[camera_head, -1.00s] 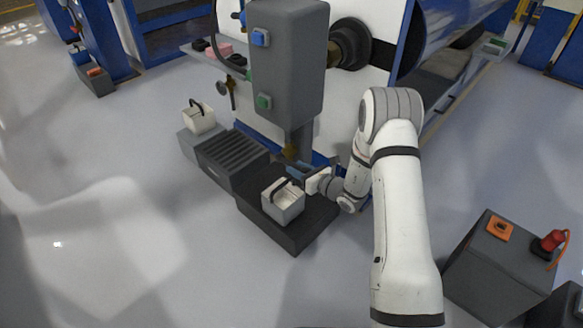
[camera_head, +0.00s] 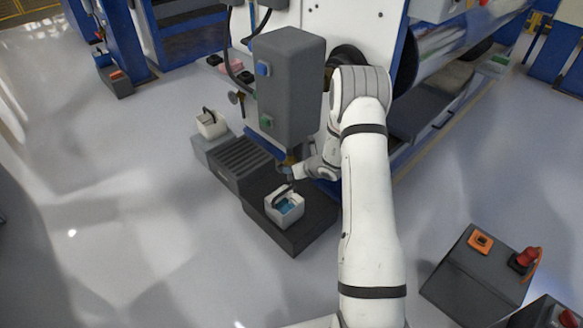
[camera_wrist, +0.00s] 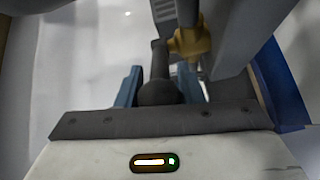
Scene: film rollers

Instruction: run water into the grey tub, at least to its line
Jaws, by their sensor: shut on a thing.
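The light grey tub (camera_head: 271,214) with a dark handle stands on the dark platform below the grey post. Blue water (camera_head: 287,205) shows inside it. Its fill line cannot be made out. A brass tap (camera_wrist: 190,42) shows in the wrist view, with a dark lever (camera_wrist: 158,75) beside it. My gripper (camera_wrist: 160,88) has its blue fingers either side of the lever and is shut on it. In the head view my gripper (camera_head: 291,174) is beside the tap, above the tub, and its fingertips are small and partly hidden.
A second pale tub (camera_head: 211,125) stands at the far left of the platform, past a ribbed grate (camera_head: 243,160). The grey box (camera_head: 287,85) with blue and green buttons hangs above. A dark box (camera_head: 470,275) with red and orange controls stands at right. Floor at left is clear.

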